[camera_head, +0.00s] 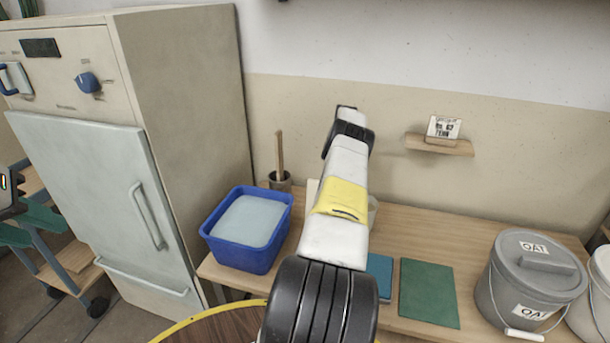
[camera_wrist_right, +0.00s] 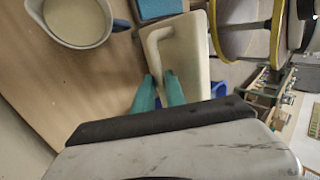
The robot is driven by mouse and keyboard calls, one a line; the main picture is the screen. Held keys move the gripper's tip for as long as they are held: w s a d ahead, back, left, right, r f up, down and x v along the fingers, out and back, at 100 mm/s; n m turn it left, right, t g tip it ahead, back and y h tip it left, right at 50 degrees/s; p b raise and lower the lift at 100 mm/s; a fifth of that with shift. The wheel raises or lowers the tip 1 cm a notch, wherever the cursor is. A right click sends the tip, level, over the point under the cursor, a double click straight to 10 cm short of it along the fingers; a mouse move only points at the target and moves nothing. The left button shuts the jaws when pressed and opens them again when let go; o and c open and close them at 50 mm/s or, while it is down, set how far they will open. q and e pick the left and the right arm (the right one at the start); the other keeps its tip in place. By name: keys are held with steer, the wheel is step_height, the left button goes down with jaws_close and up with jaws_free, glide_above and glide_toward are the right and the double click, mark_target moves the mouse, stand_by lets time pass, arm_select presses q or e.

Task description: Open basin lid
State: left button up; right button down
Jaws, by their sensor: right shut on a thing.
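The blue basin (camera_head: 215,247) stands at the left end of the wooden table, with a smooth pale surface inside its rim. In the right wrist view the cream lid (camera_wrist_right: 190,52) has a raised bar handle (camera_wrist_right: 152,48). The teal fingers of my right gripper (camera_wrist_right: 159,88) are shut on this handle. Blue parts of the basin (camera_wrist_right: 218,89) show past the lid's lower edge.
A cream jug (camera_wrist_right: 76,22) and blue book (camera_head: 380,276) lie near the lid. A green board (camera_head: 429,292) and grey bucket (camera_head: 528,290) are to the right. A tall kiln-like cabinet (camera_head: 185,120) stands left. A yellow-rimmed round top (camera_head: 212,328) is in front.

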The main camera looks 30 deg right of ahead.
steer(key=c, duration=1.5)
jaws_free()
steer(key=shift+w+d+f, duration=0.15)
steer(key=shift+d, duration=0.4)
steer(key=shift+o, duration=0.2)
steer(key=shift+a, duration=0.2)
steer(key=s+a+r, duration=0.5)
steer(key=s+a, duration=0.6)
steer(key=shift+s, duration=0.15)
steer(key=shift+a+r, duration=0.1)
steer(key=shift+a, duration=0.05)
